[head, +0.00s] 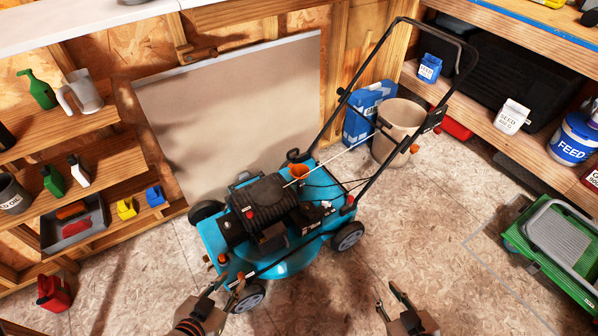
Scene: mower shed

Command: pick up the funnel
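An orange funnel (299,171) stands at the rear of the engine on the blue lawn mower (275,262), in the middle of the head view. Its wide mouth faces up; its lower end is hidden. My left gripper (226,285) is open and empty near the mower's front wheel, at the bottom of the view, well short of the funnel. My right gripper (388,296) is open and empty over bare floor, to the right of the mower and well apart from the funnel.
The mower's black handle (376,50) rises behind the funnel to the right. A beige bucket (399,130) and a blue box (364,115) stand behind it. Shelves line the left side. A green item (558,250) lies at right. The floor in front is clear.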

